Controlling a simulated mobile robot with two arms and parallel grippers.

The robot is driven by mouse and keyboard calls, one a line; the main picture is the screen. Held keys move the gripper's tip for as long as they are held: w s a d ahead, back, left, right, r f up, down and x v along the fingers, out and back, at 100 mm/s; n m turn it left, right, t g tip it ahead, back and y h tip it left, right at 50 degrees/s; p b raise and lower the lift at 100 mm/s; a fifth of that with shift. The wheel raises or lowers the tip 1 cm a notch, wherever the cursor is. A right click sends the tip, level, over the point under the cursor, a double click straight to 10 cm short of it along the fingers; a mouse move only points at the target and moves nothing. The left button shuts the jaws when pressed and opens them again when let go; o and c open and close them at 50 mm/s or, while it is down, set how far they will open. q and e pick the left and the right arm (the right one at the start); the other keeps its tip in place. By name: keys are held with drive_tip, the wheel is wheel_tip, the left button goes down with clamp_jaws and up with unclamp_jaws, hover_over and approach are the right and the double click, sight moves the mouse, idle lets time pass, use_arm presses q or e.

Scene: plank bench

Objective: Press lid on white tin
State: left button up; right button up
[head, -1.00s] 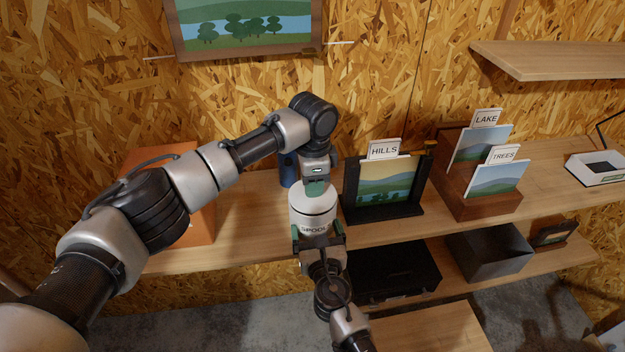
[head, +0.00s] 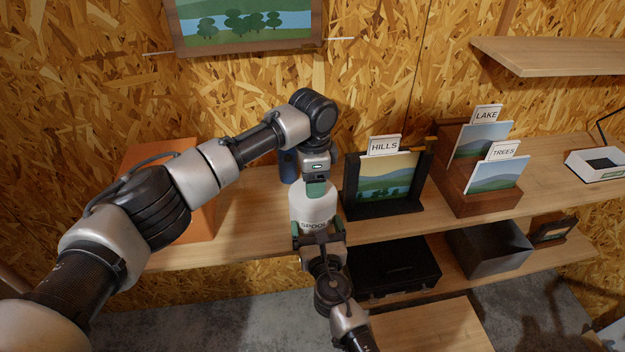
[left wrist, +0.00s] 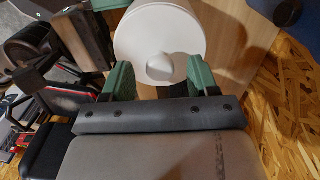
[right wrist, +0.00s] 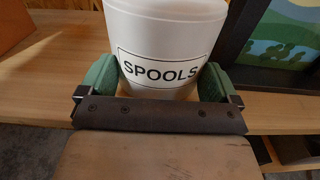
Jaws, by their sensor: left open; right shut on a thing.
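The white tin (head: 308,208), marked SPOOLS, stands upright at the shelf's front edge; it also fills the upper middle of the right wrist view (right wrist: 160,40). My right gripper (head: 319,238) is shut on the tin's lower part from the front, one green finger on each side. The round white lid (left wrist: 140,30) with its knob (left wrist: 160,66) shows from above in the left wrist view, on top of the tin. My left gripper (head: 318,188) is open just above the lid, its fingers on either side of the knob. I cannot tell whether the lid is fully seated.
A blue object (head: 288,166) stands behind the tin. A black HILLS picture stand (head: 385,210) is close on the right, an orange box (head: 203,215) on the left. A black case (head: 395,268) and grey bin (head: 490,250) sit on the lower shelf.

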use_arm(q)
wheel_tip(320, 180, up, 11)
idle(0.3)
drive_tip(key=shift+r, duration=0.1)
use_arm(e)
drive_tip(key=o, duration=0.9)
drive_tip(key=shift+o, duration=0.2)
drive_tip(key=s+d, duration=0.2)
drive_tip(key=s, duration=0.8)
drive_tip(key=shift+s, duration=0.3)
